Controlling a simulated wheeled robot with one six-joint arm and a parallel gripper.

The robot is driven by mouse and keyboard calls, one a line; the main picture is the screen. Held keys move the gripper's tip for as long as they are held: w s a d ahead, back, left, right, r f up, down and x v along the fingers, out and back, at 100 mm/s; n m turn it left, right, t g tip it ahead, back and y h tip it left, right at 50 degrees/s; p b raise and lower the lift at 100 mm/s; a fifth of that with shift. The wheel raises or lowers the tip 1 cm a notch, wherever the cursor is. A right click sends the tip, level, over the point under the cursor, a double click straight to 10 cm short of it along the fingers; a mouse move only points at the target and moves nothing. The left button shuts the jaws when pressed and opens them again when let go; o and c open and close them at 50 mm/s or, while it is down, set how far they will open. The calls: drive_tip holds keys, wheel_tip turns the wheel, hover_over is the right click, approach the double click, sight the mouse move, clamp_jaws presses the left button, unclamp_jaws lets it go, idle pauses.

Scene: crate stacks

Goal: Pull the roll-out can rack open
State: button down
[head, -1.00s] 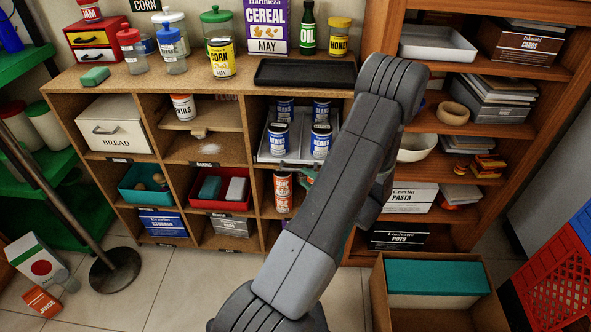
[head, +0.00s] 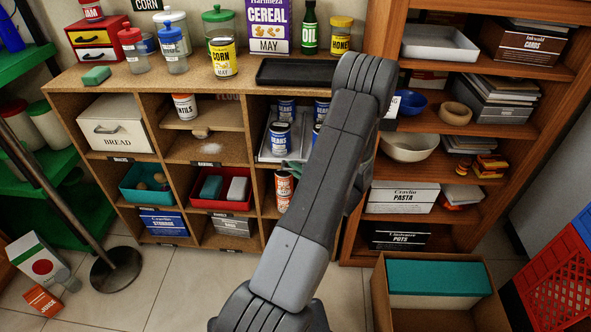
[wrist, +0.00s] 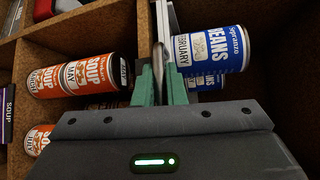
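The roll-out can rack (head: 266,152) is a light metal tray in the upper right cubby of the wooden shelf. It carries blue-and-white bean cans (head: 279,137) and sits in the cubby; my arm hides its right part. In the wrist view, turned sideways, my gripper (wrist: 160,88) has its green fingers close on either side of a thin metal part at the rack's front edge (wrist: 158,58). The fingers look shut on it, with little gap. Bean cans (wrist: 208,50) are on the right there. Orange soup cans (wrist: 72,78) from the cubby below are on the left.
The wooden cubby wall (wrist: 295,60) is close beside the bean cans. A black tray (head: 295,71) lies on top of the shelf. An open cardboard box (head: 436,318) with a teal-lidded container stands on the floor at the right. Tiled floor in front is partly free.

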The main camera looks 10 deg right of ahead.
drive_tip(key=shift+s, duration=0.15)
drive_tip(key=s+a+b, duration=0.3)
drive_tip(key=s+b, duration=0.3)
drive_tip(key=s, duration=0.4)
drive_tip(key=s+a+b, duration=0.3)
drive_tip(key=s+b, duration=0.2)
drive_tip(key=s, duration=0.6)
drive_tip(key=shift+b, duration=0.4)
drive_tip(key=shift+a, duration=0.1)
drive_tip(key=c, duration=1.5)
unclamp_jaws()
drive_tip(key=shift+s, duration=0.15)
drive_tip(key=p+v, duration=0.2)
drive_tip(key=v, duration=1.1)
drive_tip(key=shift+s, duration=0.3)
drive_tip(key=shift+r, duration=0.1)
